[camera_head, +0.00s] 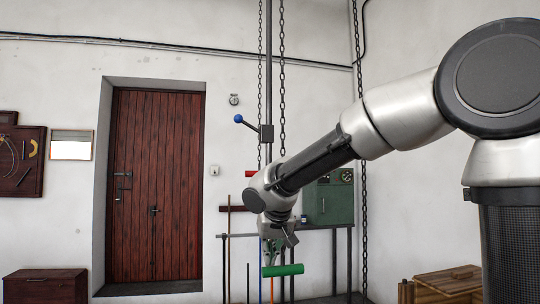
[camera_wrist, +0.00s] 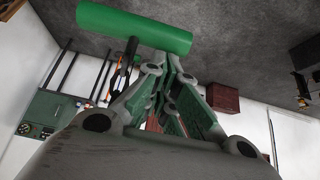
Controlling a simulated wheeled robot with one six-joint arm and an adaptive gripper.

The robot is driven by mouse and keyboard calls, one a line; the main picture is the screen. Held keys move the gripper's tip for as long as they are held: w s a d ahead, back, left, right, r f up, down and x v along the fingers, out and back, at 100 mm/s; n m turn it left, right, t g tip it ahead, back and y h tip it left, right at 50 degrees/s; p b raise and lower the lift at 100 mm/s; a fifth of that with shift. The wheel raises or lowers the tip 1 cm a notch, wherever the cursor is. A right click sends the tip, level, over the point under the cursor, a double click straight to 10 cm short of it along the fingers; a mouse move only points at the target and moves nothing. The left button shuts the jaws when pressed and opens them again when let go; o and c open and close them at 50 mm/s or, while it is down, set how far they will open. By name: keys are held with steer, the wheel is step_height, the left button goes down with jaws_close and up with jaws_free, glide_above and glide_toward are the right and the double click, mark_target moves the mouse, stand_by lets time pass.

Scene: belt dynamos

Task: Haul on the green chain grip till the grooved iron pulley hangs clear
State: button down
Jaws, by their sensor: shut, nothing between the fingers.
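The green chain grip (camera_head: 284,270) is a horizontal green cylinder hanging low in the head view, just below my gripper (camera_head: 278,240). In the wrist view the green grip (camera_wrist: 135,28) lies across the top left, with a dark stem running from its middle. My gripper (camera_wrist: 168,62) shows there with its fingers drawn together and nothing between them. The fingertips appear close to the grip; I cannot tell whether they touch it. Dark chains (camera_head: 282,80) hang from above, their lower parts partly behind my arm. I cannot make out the grooved iron pulley in either view.
A lever with a blue knob (camera_head: 239,118) sticks out from a dark vertical post. A green machine box (camera_head: 325,204) stands on a bench behind my gripper. Wooden crates (camera_head: 447,283) stand at lower right. A red-brown chest (camera_head: 46,288) stands at lower left, near a closed wooden door (camera_head: 155,185).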

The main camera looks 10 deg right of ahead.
steer(key=shift+s+f, duration=0.3)
steer(key=shift+f, duration=0.3)
steer(key=v, duration=1.2)
steer(key=shift+w+r, duration=0.15)
steer(key=shift+r, duration=0.25)
steer(key=shift+w, duration=0.1)
stand_by(0.9)
steer(key=s+d+f+n+g, duration=0.2)
steer(key=s+f+n, duration=0.25)
steer(key=f, duration=0.25)
steer(key=s+d+f+m, duration=0.2)
steer(key=s+d+f, duration=0.2)
steer(key=s+d, duration=0.4)
steer(key=s+d+f+m, duration=0.2)
steer(key=s+d+f, duration=0.3)
steer(key=s+d, duration=0.3)
steer(key=shift+s+d+f+g, duration=0.3)
steer(key=shift+s+d, duration=0.05)
steer(key=shift+s, duration=0.6)
